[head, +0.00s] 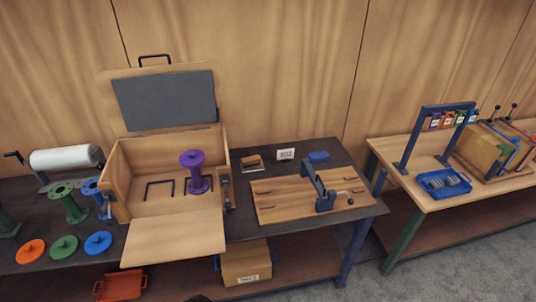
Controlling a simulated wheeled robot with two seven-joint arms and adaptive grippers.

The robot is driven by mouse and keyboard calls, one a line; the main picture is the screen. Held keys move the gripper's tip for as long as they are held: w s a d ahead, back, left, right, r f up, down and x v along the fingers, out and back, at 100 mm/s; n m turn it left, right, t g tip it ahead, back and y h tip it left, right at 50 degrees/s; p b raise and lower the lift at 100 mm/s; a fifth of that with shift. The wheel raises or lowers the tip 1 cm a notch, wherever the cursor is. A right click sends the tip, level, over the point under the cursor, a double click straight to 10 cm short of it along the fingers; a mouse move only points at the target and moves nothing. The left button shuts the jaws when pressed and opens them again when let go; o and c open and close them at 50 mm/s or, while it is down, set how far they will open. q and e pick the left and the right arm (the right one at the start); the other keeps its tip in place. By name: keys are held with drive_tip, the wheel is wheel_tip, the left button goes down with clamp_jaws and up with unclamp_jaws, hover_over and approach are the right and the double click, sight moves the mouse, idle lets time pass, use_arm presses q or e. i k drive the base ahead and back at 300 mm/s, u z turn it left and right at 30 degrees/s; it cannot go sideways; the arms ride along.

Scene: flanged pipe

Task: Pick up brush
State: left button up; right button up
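A small brown block-shaped item (252,161), which looks like the brush, lies on the dark workbench (245,222) just right of the open wooden box. It is too small for me to make out bristles. Nothing touches it from above. Neither of my grippers can be made out in the head view.
An open wooden box (175,236) holds a purple flanged spool (193,172). A small white label card (285,154) and a blue block (319,156) are right of the brush. A wooden board (275,210) with a blue clamp (319,190) lies in front.

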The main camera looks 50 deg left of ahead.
sight(256, 159)
drive_tip(key=i, duration=2.6)
drive_tip(key=u, duration=2.7)
